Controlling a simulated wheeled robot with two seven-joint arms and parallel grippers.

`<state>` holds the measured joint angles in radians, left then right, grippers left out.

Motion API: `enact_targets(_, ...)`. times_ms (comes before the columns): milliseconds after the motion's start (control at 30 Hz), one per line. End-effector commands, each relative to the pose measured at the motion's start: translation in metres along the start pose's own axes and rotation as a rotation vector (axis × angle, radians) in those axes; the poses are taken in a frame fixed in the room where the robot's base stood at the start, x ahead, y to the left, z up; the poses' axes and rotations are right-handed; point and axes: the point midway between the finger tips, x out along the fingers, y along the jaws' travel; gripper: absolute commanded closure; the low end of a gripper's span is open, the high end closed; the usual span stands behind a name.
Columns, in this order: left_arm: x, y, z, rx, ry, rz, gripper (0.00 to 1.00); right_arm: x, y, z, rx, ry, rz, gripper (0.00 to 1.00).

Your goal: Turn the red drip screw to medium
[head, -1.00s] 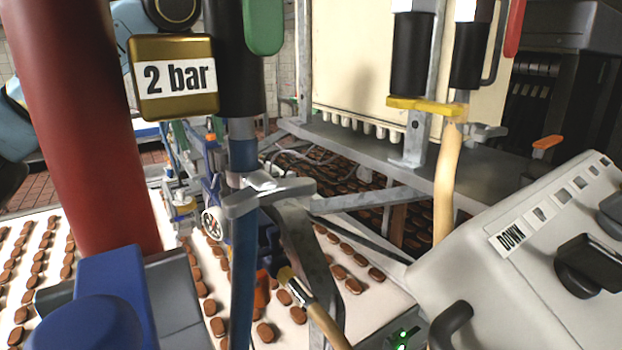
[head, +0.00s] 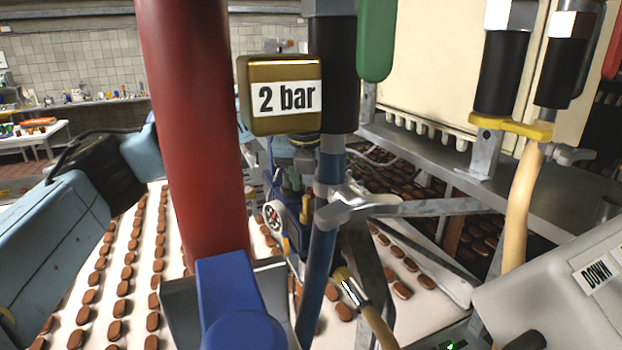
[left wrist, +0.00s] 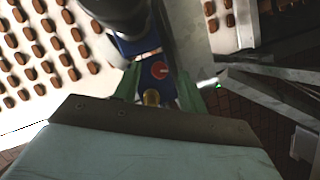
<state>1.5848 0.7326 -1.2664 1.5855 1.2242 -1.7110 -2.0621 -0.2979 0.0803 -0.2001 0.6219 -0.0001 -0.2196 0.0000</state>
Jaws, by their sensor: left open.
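A small red disc with a pale mark, which looks like the red drip screw (left wrist: 160,70), sits on a blue block (left wrist: 140,45) in the left wrist view. I cannot pick the screw out in the head view. My left gripper (left wrist: 159,76) is open, its green fingers on either side of the red disc. I cannot tell how far the fingertips are from it. A brass-coloured piece (left wrist: 152,98) shows between the fingers, nearer the wrist. In the head view my left arm (head: 60,240) comes in from the left and passes behind a red column. My right gripper is not in view.
The thick red column (head: 190,120) and a "2 bar" sign (head: 285,95) block part of the head view. A pressure gauge (head: 273,215), pipes and grey brackets crowd the middle. A conveyor (head: 65,300) with rows of brown biscuits lies below. A white control box (head: 560,300) stands right.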

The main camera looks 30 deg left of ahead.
Motion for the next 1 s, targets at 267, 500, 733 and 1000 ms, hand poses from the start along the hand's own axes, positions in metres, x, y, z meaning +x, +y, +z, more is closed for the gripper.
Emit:
enact_targets(267,0.0066,0.0004,-0.0002,0.0,0.001,0.001,0.59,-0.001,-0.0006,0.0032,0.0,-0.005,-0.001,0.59)
enact_targets(500,0.0063,0.0004,-0.0002,0.0,0.001,0.001,0.77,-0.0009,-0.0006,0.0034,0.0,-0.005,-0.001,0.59)
enact_targets(733,0.006,0.0005,-0.0001,0.0,0.0,0.001,1.0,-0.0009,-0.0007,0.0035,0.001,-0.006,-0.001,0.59)
enact_targets(1000,0.006,-0.0003,-0.0001,-0.033,0.001,0.014,1.0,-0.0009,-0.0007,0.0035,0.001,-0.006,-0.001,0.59)
